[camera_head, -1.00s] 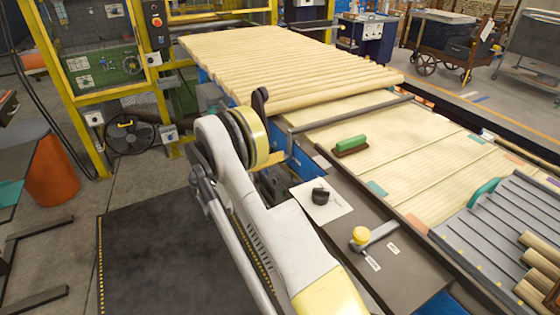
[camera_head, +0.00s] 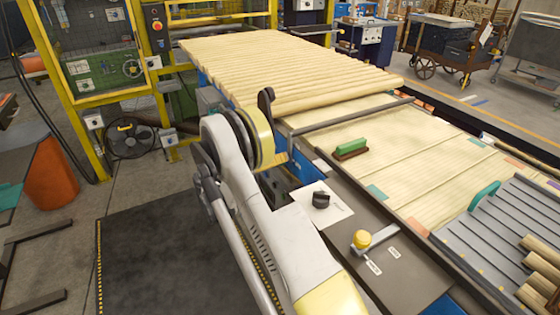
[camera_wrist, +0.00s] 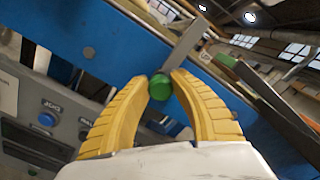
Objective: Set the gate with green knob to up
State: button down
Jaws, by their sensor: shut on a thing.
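The green knob (camera_wrist: 160,87) shows in the wrist view at the end of a flat grey gate lever (camera_wrist: 184,45). The lever runs from the knob up and right in the picture, across a blue machine side (camera_wrist: 105,45). My gripper (camera_wrist: 161,82) has its two yellow ribbed fingers closed around the knob, one on each side. In the head view my arm hides the green knob; only a bit of yellow by the machine's blue side may be a finger. The gate's position marks are not seen.
A yellow-knobbed lever (camera_head: 361,240) and a black rotary knob (camera_head: 320,200) sit on the machine's near top. The wrist view shows a panel with a blue button (camera_wrist: 47,119) at left. A dark mat (camera_head: 170,250) covers the floor.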

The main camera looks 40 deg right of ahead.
aim_at(288, 139)
notch_tip(288, 139, up, 7)
jog(key=shift+w+d+p, duration=0.1)
jog(key=shift+p, duration=1.1)
jog(key=c, duration=1.1)
grip_release()
jog(key=shift+r, duration=0.1)
jog(key=v, duration=1.2)
